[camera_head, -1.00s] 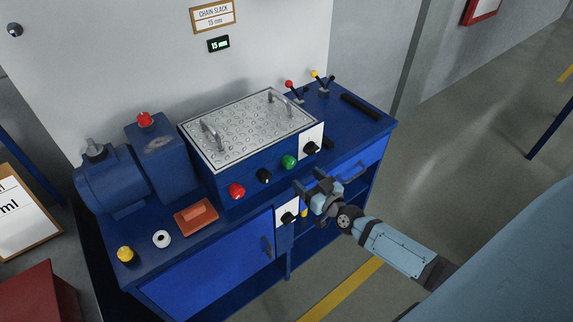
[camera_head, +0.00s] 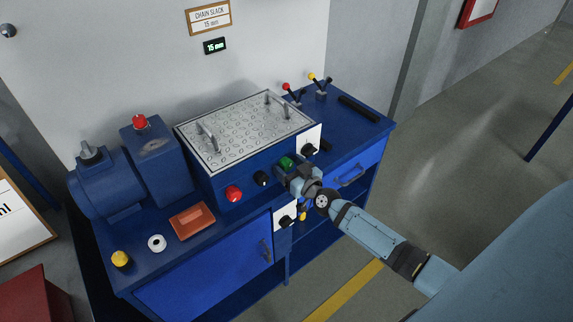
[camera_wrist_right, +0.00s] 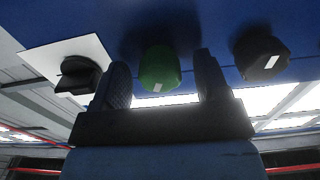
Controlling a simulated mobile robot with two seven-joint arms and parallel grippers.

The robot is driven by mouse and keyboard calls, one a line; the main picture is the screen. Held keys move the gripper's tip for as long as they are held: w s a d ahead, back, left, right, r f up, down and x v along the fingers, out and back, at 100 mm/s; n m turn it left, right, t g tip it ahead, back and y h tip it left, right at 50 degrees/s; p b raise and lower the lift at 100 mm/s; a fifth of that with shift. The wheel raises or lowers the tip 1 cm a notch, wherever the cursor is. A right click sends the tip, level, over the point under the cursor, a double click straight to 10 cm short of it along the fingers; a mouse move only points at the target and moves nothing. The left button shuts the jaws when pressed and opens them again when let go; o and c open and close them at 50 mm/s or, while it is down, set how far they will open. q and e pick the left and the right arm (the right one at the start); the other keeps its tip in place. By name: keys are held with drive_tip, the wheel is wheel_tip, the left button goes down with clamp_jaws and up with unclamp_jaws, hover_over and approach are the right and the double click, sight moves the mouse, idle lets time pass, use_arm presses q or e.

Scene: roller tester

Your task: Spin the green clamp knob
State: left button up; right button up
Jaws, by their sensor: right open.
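The green clamp knob (camera_head: 286,162) is on the front face of the blue tester box, between a black knob and a white plate. My right gripper (camera_head: 284,168) is at this face, right in front of the green knob and partly hiding it. In the right wrist view, the green knob (camera_wrist_right: 160,69) with a small white mark lies between the two open fingers (camera_wrist_right: 163,82). A gap shows on each side of it, so the fingers do not appear to touch it. My left gripper is not in view.
A black knob (camera_head: 262,178) and a red knob (camera_head: 233,194) sit left of the green one. A black switch on a white plate (camera_head: 309,138) is close on the right. Below are a second switch plate (camera_head: 284,216) and a drawer handle (camera_head: 352,174).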

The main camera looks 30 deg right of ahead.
clamp_jaws()
drive_tip(key=shift+r+n+p, duration=0.2)
drive_tip(key=shift+n+p, duration=0.6)
drive_tip(key=shift+n, duration=0.1)
drive_tip(key=n+p, duration=0.3)
drive_tip(key=n, duration=0.1)
drive_tip(key=shift+f+n+p, duration=0.1)
drive_tip(key=shift+n+p, duration=0.25)
drive_tip(key=shift+n, duration=0.65)
drive_tip(key=shift+f, duration=0.1)
